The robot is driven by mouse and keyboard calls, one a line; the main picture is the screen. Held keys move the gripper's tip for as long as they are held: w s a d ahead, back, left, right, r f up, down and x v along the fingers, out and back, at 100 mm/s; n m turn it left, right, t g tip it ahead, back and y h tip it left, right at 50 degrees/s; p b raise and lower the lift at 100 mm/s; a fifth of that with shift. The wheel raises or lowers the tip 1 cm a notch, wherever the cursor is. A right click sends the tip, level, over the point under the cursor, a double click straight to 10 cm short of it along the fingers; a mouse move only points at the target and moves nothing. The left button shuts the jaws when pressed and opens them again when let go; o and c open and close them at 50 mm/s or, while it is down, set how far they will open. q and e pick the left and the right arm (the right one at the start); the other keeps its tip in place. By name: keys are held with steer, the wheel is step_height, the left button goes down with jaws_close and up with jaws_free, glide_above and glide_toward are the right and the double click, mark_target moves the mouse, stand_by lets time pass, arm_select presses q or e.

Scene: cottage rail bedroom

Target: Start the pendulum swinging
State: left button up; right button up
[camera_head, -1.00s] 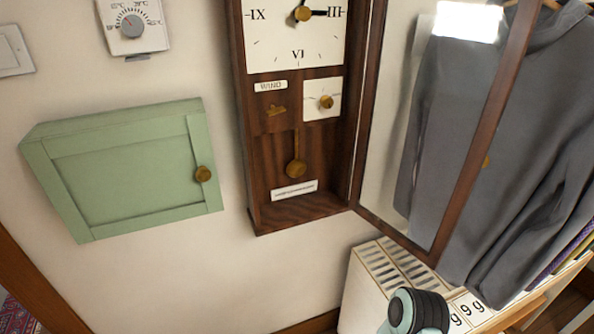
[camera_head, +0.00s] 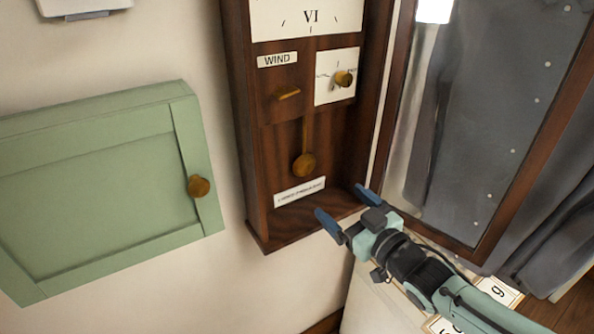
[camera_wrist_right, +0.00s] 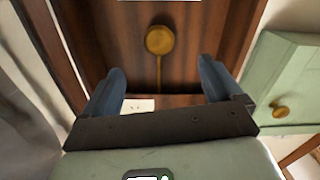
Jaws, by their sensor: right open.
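The pendulum (camera_head: 304,164) is a brass disc on a thin rod, hanging in the lower part of the open wooden wall clock (camera_head: 245,140). My right gripper (camera_head: 341,202) is open and empty, just in front of the clock's lower right, below and to the right of the pendulum. In the right wrist view, the pendulum (camera_wrist_right: 160,40) shows beyond and between the two blue fingers (camera_wrist_right: 161,88), with a gap to both. The clock's glazed door (camera_head: 500,130) stands open to the right. My left gripper is not in view.
A green wall cabinet (camera_head: 95,190) with a round knob is left of the clock. A winding key (camera_head: 289,94) and a small dial knob (camera_head: 343,79) sit above the pendulum.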

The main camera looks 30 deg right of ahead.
mark_target(307, 168)
arm_select(q)
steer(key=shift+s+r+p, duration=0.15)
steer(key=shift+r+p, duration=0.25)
steer(key=shift+p, duration=0.1)
arm_select(e)
steer(key=w, duration=0.8)
steer(key=w+a, duration=0.1)
steer(key=w, duration=0.4)
steer(key=shift+r, duration=0.35)
